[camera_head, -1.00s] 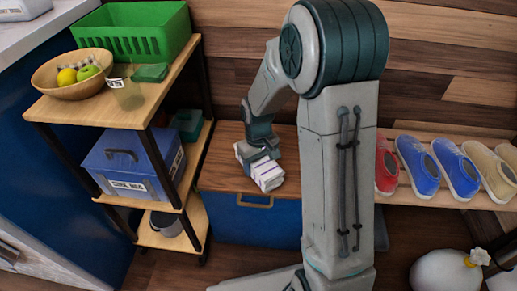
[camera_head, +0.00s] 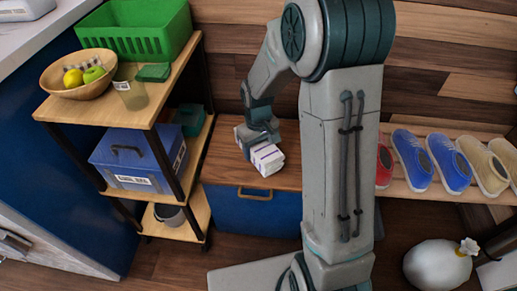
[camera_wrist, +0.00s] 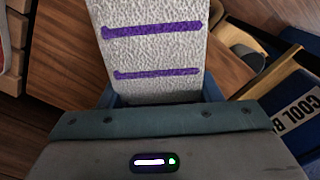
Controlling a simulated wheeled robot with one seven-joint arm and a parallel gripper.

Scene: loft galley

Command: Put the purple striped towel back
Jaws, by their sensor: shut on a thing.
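The purple striped towel (camera_head: 267,159) is a white, folded bundle with purple stripes. My gripper (camera_head: 257,141) is shut on it, over the wooden top of a blue chest (camera_head: 224,168). I cannot tell whether the towel touches that top. In the wrist view the towel (camera_wrist: 153,52) reaches away from the jaws, its textured white face crossed by two purple stripes. The fingertips are mostly hidden by the towel and the gripper body.
A shelf cart (camera_head: 146,114) stands left of the chest, with a green basket (camera_head: 140,32), a wooden fruit bowl (camera_head: 84,85) and a blue box (camera_head: 135,160).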

